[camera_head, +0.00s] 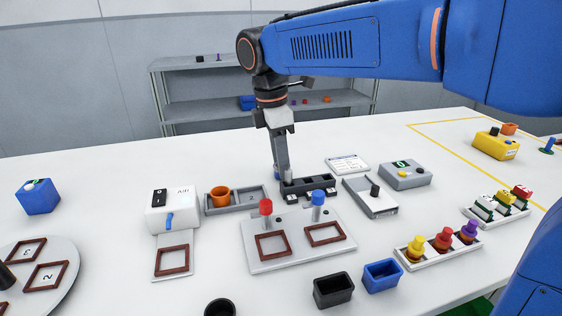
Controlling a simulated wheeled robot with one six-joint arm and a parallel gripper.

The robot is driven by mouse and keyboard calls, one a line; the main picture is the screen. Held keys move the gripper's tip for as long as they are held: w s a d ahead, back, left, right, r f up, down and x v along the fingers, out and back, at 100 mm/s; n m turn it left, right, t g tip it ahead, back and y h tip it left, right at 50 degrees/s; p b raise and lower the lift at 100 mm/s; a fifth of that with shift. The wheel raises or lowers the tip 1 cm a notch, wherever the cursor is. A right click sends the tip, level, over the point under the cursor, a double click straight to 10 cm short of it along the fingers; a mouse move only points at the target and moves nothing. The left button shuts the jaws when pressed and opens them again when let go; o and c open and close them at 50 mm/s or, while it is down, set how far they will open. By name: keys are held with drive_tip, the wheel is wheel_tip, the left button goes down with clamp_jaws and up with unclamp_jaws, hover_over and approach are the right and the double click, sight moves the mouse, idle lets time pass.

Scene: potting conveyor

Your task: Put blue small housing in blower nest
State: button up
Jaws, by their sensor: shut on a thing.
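My gripper (286,180) points down over a dark tray with pockets (321,187) near the middle of the table. It is shut, with its fingertips low at the tray's left part. A small bit of blue (277,172) shows at the left edge of the fingers, likely the blue small housing, mostly hidden by the gripper. The white blower unit marked AIR (160,196), with a blue nozzle, stands to the left. Its nest, a brown square frame (172,273) on a white plate, looks empty.
An orange cup-like part (221,194) sits in a grey tray beside the blower. A white plate (270,264) with two brown frames and red and blue knobs lies in front. Black (334,290) and blue (383,275) bins stand at the front. A turntable (62,296) is at left.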

drive_tip(key=shift+f, duration=0.1)
drive_tip(key=o, duration=1)
drive_tip(key=r, duration=0.4)
drive_tip(key=a+r, duration=0.1)
drive_tip(key=r, duration=0.6)
drive_tip(key=shift+s+a+r, duration=0.15)
drive_tip(key=shift+a+r, duration=0.05)
drive_tip(key=shift+r, duration=0.15)
drive_tip(key=shift+o, duration=0.5)
drive_tip(key=shift+r, duration=0.35)
wheel_tip(320, 180, up, 5)
drive_tip(key=y, duration=0.1)
hover_over(275, 172)
drive_tip(key=w+d, duration=0.1)
drive_tip(key=d, duration=0.1)
wheel_tip(275, 172, down, 12)
drive_tip(key=shift+w+r, duration=0.1)
drive_tip(key=shift+r, duration=0.05)
drive_tip(key=shift+a+f, duration=0.2)
drive_tip(key=shift+f, duration=2.45)
